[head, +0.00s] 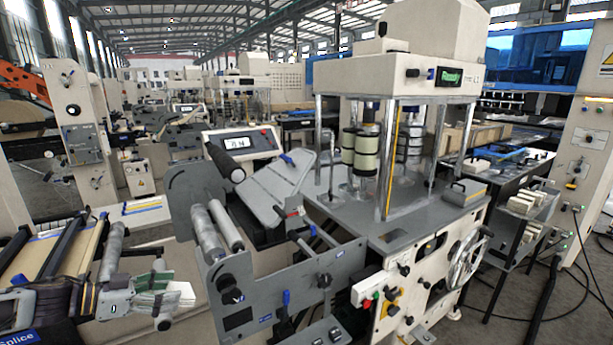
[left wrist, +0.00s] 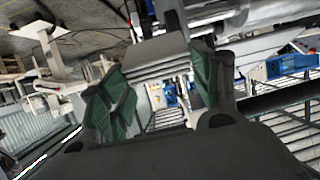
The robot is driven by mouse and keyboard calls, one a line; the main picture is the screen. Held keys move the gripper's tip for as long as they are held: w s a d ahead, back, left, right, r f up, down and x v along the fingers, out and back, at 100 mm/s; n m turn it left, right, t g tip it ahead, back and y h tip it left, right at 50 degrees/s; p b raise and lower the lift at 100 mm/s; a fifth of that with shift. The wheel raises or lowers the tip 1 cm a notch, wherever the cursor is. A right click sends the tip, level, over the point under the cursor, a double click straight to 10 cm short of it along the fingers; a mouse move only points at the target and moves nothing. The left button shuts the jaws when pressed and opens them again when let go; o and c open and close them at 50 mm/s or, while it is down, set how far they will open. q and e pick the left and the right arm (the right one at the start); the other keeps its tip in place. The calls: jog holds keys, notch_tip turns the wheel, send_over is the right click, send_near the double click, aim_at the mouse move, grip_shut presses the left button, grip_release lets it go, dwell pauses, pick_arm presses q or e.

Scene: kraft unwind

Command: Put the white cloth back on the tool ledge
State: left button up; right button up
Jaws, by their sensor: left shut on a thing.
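My left gripper (head: 153,298) is low at the left of the head view, with dark links and green finger pads. It is shut on the white cloth (head: 181,291), whose pale folds show beside the pads. In the left wrist view the green fingers (left wrist: 160,90) stand on both sides of a pale grey-white folded piece (left wrist: 160,62), which looks like the cloth. The cloth is held up in front of the machine, left of the grey rollers. I cannot tell for sure which surface is the tool ledge. My right gripper is not in view.
A grey side plate with metal rollers (head: 203,238) stands right of the left gripper. A tilted grey panel (head: 277,190) and a flat grey machine top (head: 345,215) lie beyond. A pale surface with yellow and blue strips (head: 140,208) is behind the gripper.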

pick_arm(q)
jog(key=s+d+f+n+t+y, duration=0.2)
jog(key=d+f+n+y, duration=0.3)
jog(key=f, duration=0.4)
jog(key=s+d+f+n+t+y, duration=0.2)
jog(key=d+f+n+t+y, duration=0.1)
jog(key=d+f+n+y, duration=0.2)
jog(key=shift+s+d+f, duration=0.15)
jog(key=shift+d+f, duration=1.15)
jog(key=shift+f, duration=0.6)
dwell(1.1)
jog(key=shift+s+y, duration=0.15)
jog(key=shift+y, duration=0.25)
jog(key=shift+f, duration=0.15)
jog(key=shift+s+f, duration=0.25)
jog(key=shift+f, duration=0.65)
jog(key=shift+s+f, duration=0.25)
jog(key=shift+f, duration=0.7)
jog(key=shift+s+f, duration=0.25)
jog(key=shift+f, duration=0.65)
